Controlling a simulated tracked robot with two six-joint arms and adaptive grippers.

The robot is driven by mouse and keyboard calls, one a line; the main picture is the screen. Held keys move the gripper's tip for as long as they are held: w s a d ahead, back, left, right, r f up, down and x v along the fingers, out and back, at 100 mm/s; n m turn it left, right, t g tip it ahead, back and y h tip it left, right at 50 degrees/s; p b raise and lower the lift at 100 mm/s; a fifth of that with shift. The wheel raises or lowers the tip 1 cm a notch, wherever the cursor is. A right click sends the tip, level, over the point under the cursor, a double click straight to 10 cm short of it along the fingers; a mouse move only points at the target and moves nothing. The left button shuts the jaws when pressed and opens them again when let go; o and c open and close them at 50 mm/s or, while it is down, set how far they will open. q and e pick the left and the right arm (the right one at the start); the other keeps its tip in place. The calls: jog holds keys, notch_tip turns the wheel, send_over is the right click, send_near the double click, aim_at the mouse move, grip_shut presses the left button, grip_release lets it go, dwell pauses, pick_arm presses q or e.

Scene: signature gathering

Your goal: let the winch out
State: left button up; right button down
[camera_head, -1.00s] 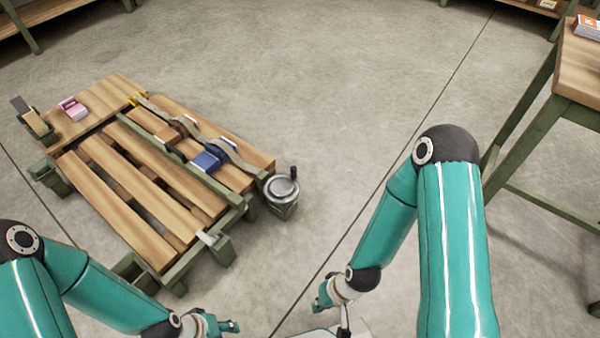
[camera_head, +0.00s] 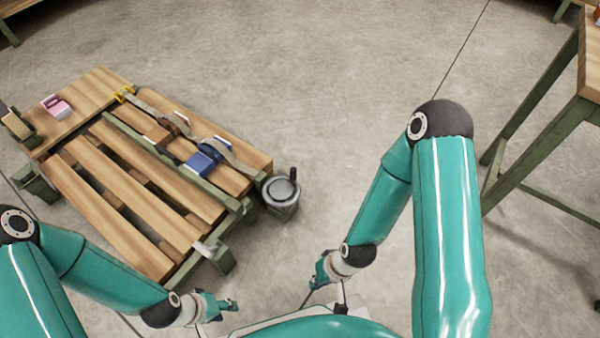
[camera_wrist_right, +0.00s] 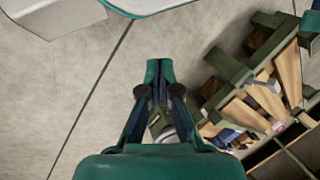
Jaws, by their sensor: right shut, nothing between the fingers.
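The winch (camera_head: 281,190) is a round grey metal drum with a dark upright crank knob. It stands at the near right corner of the slatted wooden bench (camera_head: 107,204). My right gripper (camera_head: 318,272) is apart from the winch, nearer me. Its fingertips (camera_wrist_right: 159,68) meet in the wrist view, empty. My left gripper (camera_head: 228,305) is near the bottom; its fingers are too small to judge.
A pink object (camera_head: 56,106) lies at the bench's far left end, near a clamp-like block (camera_head: 17,126). A green-legged wooden table (camera_head: 590,70) stands at the right. The concrete floor between bench and table is clear.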

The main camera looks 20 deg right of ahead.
jog(key=w+d+r+n+t+p, duration=0.1)
jog(key=w+d+r+n, duration=0.2)
jog(key=w, duration=0.7)
jog(key=w+d+r+n+t+h+p, duration=0.1)
jog(key=w+d+n, duration=0.3)
jog(key=w, duration=0.6)
jog(key=w+d+r+n+t+p, duration=0.15)
jog(key=w+d, duration=0.25)
jog(key=w, duration=0.6)
pick_arm(q)
jog(key=shift+f+b, duration=1.15)
jog(key=shift+b, duration=1.75)
pick_arm(e)
jog(key=w+a+r+x, duration=0.1)
jog(key=w+x, duration=0.1)
jog(key=x, duration=0.9)
jog(key=shift+w+h, duration=0.2)
jog(key=shift+h, duration=0.1)
jog(key=shift+g, duration=0.25)
